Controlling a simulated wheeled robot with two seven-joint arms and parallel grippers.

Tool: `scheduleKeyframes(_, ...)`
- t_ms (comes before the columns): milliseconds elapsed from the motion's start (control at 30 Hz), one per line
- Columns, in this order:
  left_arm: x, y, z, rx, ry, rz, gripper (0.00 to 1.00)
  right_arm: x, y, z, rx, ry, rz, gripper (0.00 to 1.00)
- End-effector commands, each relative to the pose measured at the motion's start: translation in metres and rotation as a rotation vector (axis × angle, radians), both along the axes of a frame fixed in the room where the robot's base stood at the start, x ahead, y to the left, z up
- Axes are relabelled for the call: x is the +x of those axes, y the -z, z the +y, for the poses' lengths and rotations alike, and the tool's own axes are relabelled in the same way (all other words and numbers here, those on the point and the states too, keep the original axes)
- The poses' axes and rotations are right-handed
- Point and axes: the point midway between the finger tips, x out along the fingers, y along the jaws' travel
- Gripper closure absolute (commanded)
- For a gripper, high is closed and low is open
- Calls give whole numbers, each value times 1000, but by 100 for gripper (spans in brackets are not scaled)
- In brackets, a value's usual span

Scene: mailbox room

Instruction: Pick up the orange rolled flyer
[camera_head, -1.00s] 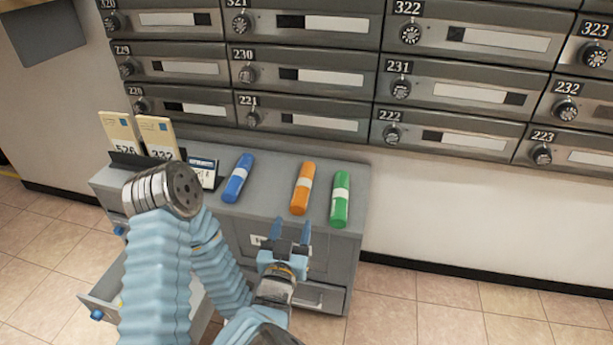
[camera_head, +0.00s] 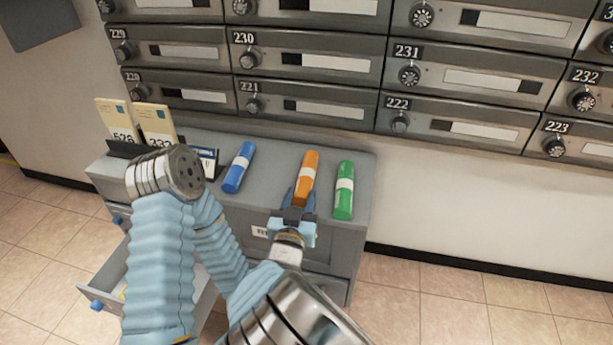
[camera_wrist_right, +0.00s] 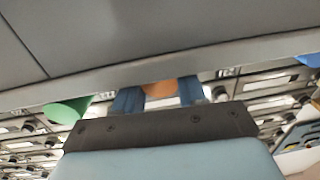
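The orange rolled flyer (camera_head: 306,175), with a white band, lies on the grey cabinet top (camera_head: 275,195) between a blue rolled flyer (camera_head: 238,168) and a green one (camera_head: 344,190). My right gripper (camera_head: 301,198) is at its near end, at the cabinet's front edge, fingers apart. In the right wrist view the orange flyer (camera_wrist_right: 161,93) shows between the two blue fingers (camera_wrist_right: 158,96); whether they touch it I cannot tell. The green flyer also shows there (camera_wrist_right: 68,110). My left gripper is not in view.
Upright numbered envelopes (camera_head: 135,122) stand in a dark holder at the cabinet's left. A drawer (camera_head: 115,280) is pulled out at the lower left. Grey mailboxes (camera_head: 300,105) line the wall behind. The green flyer lies close to the right of the orange one.

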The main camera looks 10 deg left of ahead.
Motion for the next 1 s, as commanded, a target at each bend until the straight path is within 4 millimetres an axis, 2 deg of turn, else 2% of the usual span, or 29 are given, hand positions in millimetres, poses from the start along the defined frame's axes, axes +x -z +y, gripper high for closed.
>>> scheduleKeyframes(33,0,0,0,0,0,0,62,0,0,0,0,0,0,71)
scheduleKeyframes(167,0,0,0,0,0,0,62,0,0,0,0,0,0,90)
scheduleKeyframes(533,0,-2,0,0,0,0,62,0,-2,0,0,0,0,90)
scheduleKeyframes(1000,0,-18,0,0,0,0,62,0,-23,0,1,0,0,90)
